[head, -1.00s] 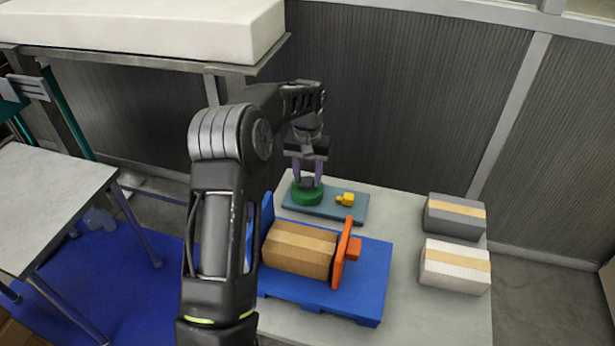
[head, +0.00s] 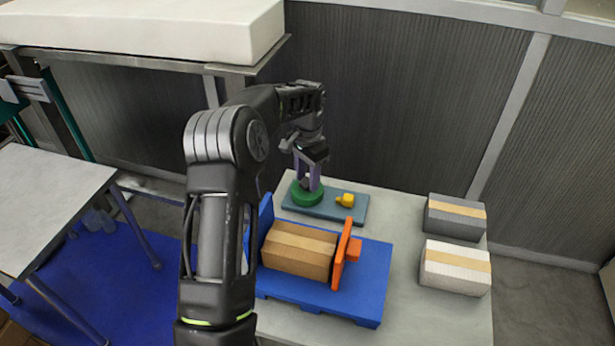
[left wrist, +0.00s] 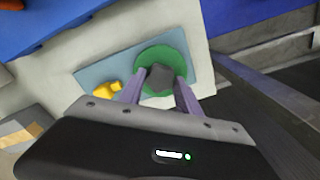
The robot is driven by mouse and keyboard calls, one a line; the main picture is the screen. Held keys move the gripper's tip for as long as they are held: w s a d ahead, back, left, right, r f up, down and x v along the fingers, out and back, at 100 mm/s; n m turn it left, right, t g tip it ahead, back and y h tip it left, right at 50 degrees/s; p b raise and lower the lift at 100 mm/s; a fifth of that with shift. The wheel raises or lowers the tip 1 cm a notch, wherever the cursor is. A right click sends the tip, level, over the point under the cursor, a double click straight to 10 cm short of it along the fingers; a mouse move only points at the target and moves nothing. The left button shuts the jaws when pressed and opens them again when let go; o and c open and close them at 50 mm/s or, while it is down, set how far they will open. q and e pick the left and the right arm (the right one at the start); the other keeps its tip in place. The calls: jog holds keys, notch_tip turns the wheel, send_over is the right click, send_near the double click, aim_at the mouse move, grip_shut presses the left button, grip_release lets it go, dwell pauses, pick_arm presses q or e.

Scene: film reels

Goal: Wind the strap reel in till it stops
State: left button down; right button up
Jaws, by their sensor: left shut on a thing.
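The strap reel is a round green disc (head: 306,194) with a dark grey knob, lying on a grey-blue plate (head: 325,215) at the back of the table. My left gripper (head: 310,186) points down over it, its purple fingers shut on the grey knob (left wrist: 160,80). In the left wrist view the green disc (left wrist: 172,57) shows around the knob between the fingers. A small yellow part (head: 345,200) sits on the same plate, right of the reel and apart from it. My right gripper is not in view.
In front, a cardboard box (head: 299,252) lies on a blue pallet (head: 365,285) between a blue end wall and an orange plate (head: 341,255). A grey box (head: 455,217) and a white box (head: 455,268) stand at the right. The table between them is bare.

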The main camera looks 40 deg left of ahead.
aim_at(307, 182)
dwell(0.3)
pick_arm(q)
jog(key=c, duration=0.8)
grip_release()
jog(key=shift+c, duration=0.2)
jog(key=shift+r+b, duration=0.45)
jog(key=shift+r, duration=3.4)
